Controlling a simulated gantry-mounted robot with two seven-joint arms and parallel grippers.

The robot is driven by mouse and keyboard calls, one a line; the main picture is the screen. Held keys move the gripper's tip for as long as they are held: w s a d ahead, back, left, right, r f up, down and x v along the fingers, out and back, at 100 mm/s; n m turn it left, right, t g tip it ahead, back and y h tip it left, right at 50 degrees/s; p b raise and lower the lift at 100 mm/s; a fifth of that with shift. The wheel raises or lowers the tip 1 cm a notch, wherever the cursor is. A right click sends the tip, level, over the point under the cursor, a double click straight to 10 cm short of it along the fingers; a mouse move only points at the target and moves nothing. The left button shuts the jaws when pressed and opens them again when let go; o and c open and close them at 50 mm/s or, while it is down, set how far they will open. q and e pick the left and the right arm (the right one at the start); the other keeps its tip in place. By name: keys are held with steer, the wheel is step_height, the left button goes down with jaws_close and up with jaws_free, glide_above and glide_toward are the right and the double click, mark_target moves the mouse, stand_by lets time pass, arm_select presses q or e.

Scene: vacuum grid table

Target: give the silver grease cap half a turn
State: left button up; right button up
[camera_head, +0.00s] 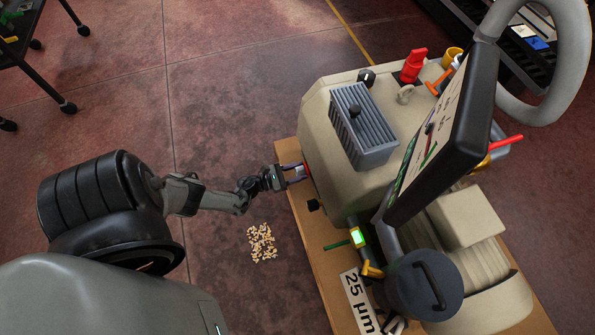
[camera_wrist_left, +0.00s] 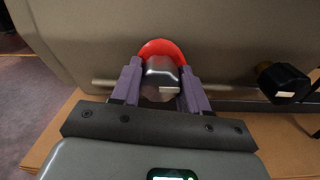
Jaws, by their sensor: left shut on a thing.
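The silver grease cap (camera_wrist_left: 161,76) sits in a red ring (camera_wrist_left: 160,48) on the side of the beige machine housing (camera_head: 385,140). My left gripper (camera_wrist_left: 158,88) is shut on the cap, with one purple finger on either side of it. In the head view my left gripper (camera_head: 296,173) reaches the housing's left side, and the cap is mostly hidden there by the fingers. A small pale patch shows on the cap's face in the wrist view. My right gripper is not in view.
A black knob (camera_wrist_left: 284,83) stands out of the housing to the right of the cap. The machine rests on a brown board (camera_head: 312,232). Small pale chips (camera_head: 261,243) lie on the floor.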

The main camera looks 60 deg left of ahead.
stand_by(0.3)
arm_select(q)
steer(key=o, duration=1)
steer(key=shift+o, duration=0.2)
steer(key=shift+s, duration=0.1)
steer(key=s+a, duration=0.1)
steer(key=s, duration=0.9)
steer(key=shift+s+a+p, duration=0.25)
steer(key=shift+s+p, duration=0.05)
steer(key=shift+p, duration=0.1)
